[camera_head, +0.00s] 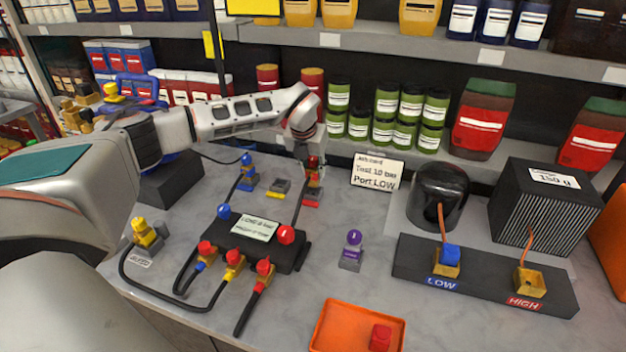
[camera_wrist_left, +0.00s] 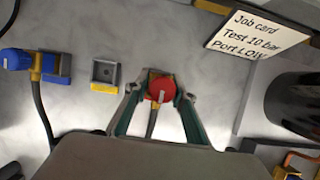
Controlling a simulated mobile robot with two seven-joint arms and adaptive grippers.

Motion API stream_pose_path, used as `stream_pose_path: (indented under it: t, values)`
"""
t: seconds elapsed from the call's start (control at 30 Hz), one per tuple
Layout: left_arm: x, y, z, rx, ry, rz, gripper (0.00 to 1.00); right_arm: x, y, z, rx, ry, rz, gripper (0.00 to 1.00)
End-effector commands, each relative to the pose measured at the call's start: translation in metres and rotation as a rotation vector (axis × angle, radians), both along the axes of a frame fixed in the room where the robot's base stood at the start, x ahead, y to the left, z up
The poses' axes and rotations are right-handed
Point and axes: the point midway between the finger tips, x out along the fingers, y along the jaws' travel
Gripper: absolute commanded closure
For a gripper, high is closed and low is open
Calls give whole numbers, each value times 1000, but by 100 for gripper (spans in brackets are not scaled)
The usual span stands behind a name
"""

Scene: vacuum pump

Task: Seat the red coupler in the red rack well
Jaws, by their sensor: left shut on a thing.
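My left gripper (camera_head: 313,172) reaches in from the left and is shut on the red coupler (camera_head: 315,161). In the left wrist view the red coupler (camera_wrist_left: 161,88) sits between the two fingers (camera_wrist_left: 160,100), its round top facing the camera. The red rack well (camera_head: 312,198) is directly below the gripper in the head view. The fingers hide part of the coupler and well, so I cannot tell whether the coupler is fully down in it. A dark hose runs from there toward the black manifold (camera_head: 256,248). My right gripper is not in view.
Left of the red well are an empty yellow-marked well (camera_head: 280,187) and a blue coupler (camera_head: 247,172) in its own well. A job card (camera_head: 377,171) stands to the right. A purple-marked piece (camera_head: 351,250), an orange tray (camera_head: 333,335) and the LOW/HIGH port block (camera_head: 490,283) are nearer.

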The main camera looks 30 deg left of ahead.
Motion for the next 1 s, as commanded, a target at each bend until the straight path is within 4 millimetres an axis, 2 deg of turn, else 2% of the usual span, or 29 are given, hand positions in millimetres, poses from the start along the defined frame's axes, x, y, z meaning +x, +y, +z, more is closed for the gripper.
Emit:
stream_pose_path:
  t: [0.2,0.3,0.67,0.7,0.73,1.0]
  values:
    - [-1,0,-31,0,3,0,100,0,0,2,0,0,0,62]
    - [0,0,-39,0,1,0,100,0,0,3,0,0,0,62]
    - [0,0,-43,0,0,0,100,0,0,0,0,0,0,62]
    - [-1,0,-42,0,2,0,65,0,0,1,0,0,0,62]
    - [-1,0,-42,0,2,0,59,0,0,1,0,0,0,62]
    - [-1,0,-42,0,2,0,59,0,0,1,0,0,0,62]
